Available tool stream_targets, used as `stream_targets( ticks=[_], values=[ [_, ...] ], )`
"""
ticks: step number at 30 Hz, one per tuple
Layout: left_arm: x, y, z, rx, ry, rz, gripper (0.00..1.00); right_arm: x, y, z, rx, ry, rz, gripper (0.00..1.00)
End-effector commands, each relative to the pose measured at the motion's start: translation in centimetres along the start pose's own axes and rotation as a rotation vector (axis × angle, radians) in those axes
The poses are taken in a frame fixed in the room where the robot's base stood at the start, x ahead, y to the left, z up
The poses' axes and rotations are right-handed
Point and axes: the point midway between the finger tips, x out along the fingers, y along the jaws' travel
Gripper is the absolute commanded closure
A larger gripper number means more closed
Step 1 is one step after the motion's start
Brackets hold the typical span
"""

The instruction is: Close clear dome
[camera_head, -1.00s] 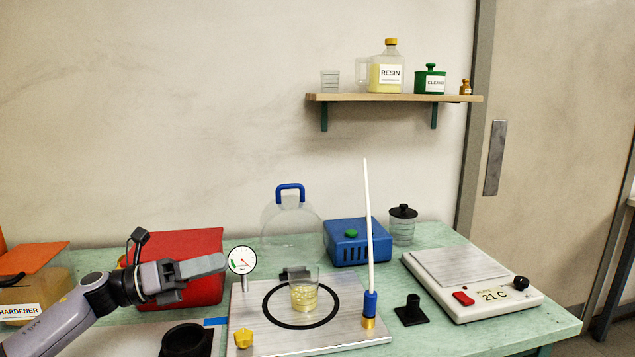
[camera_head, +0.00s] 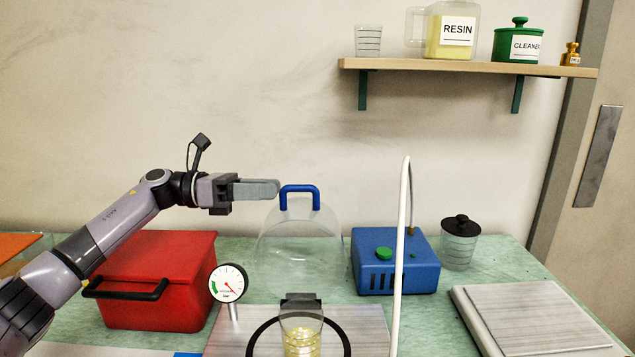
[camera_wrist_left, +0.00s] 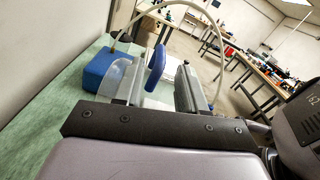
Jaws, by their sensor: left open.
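The clear dome (camera_head: 300,245) stands raised behind the metal base plate (camera_head: 362,325), with its blue handle (camera_head: 300,188) on top. A black hinge (camera_head: 300,300) shows at the plate's back edge. My left gripper (camera_head: 278,188) is level with the handle and just left of it in the head view. In the left wrist view the blue handle (camera_wrist_left: 155,68) shows between the two open fingers (camera_wrist_left: 160,88); whether they touch it I cannot tell. A clear cup with yellow liquid (camera_head: 301,340) stands inside the black ring (camera_head: 258,340). My right gripper is not in view.
A dial gauge (camera_head: 228,284) stands at the plate's left. A red box (camera_head: 160,285) lies below my left arm. A blue pump (camera_head: 394,262) and a white hose (camera_head: 402,240) are right of the dome. A scale (camera_head: 535,318) is at right.

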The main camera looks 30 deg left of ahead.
Motion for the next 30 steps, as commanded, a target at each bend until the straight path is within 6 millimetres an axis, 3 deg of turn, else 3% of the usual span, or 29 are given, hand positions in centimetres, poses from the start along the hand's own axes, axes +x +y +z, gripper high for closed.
stream_targets(
  ticks=[5,15,26,27,30],
  values=[
    [1.4,-0.1,0.2,0.001,0.000,-0.001,0.60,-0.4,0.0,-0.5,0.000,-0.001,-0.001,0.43],
    [6.3,-0.1,0.2,0.000,-0.001,-0.001,0.60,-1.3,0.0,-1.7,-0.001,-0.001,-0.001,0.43],
    [7.2,0.0,0.0,0.000,0.000,0.000,0.60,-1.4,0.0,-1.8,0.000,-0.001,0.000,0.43],
    [7.1,0.0,0.0,0.000,0.000,0.000,0.63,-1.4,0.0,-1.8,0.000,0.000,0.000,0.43],
    [7.1,0.0,0.0,0.000,0.000,0.000,0.96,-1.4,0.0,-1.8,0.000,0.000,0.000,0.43]
  ],
)
